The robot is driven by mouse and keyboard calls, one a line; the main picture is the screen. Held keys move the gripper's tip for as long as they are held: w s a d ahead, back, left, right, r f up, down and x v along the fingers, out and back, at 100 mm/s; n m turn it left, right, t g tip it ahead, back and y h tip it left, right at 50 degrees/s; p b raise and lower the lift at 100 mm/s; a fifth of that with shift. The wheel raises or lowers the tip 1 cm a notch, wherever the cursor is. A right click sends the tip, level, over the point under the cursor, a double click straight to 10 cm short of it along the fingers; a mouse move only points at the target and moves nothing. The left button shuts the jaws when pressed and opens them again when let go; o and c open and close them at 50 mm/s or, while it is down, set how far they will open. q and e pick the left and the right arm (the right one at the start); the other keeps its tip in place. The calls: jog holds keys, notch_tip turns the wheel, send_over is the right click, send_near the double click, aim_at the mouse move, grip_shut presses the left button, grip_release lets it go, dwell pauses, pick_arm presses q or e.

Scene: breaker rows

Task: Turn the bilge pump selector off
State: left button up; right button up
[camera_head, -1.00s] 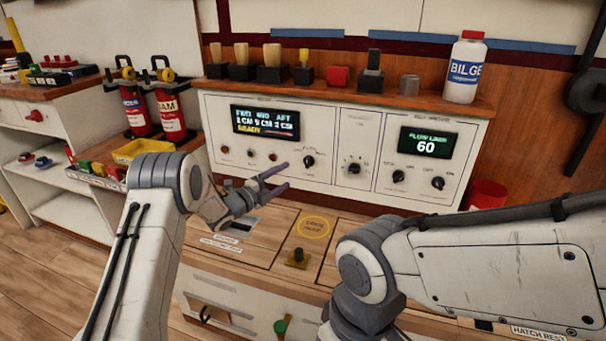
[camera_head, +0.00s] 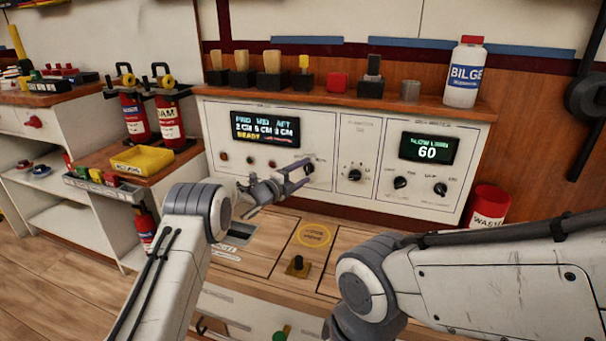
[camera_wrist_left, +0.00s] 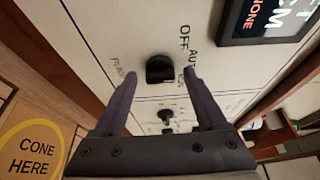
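The black selector knob (camera_wrist_left: 160,68) sits on the white panel between my left gripper's fingertips in the left wrist view. Labels "OFF" and "AUTO" are beside it, with another label at its left that I cannot read. In the head view the knob (camera_head: 309,168) is partly hidden behind the fingers. Which label it points to is unclear. My left gripper (camera_head: 303,173) is open and empty, fingers toward the panel; it also shows in the left wrist view (camera_wrist_left: 160,78). I cannot tell whether it touches the knob. My right arm is in view, but its gripper is not.
Other knobs (camera_head: 355,174) (camera_head: 400,183) (camera_head: 440,188) are on the panel to the right. A shelf (camera_head: 335,97) above holds brushes and a bilge bottle (camera_head: 465,72). A yellow tray (camera_head: 142,159) and fire extinguishers (camera_head: 168,117) stand left. A wooden counter (camera_head: 265,255) lies below.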

pick_arm(q)
grip_shut()
jog(key=shift+f+n, duration=0.1)
jog(key=shift+n, duration=0.2)
jog(key=n+t+b, duration=0.1)
jog(key=n, duration=0.2)
jog(key=n+t+b, duration=0.1)
jog(key=n, duration=0.2)
jog(key=n+t+b, duration=0.1)
jog(key=n, duration=0.2)
jog(key=shift+d+f+t, duration=0.1)
jog(key=shift+f+t, duration=0.25)
jog(key=shift+t, duration=0.05)
jog(key=shift+n, duration=0.3)
jog(key=shift+o, duration=1)
grip_release()
jog(key=shift+r, duration=0.1)
jog(key=shift+s, duration=0.15)
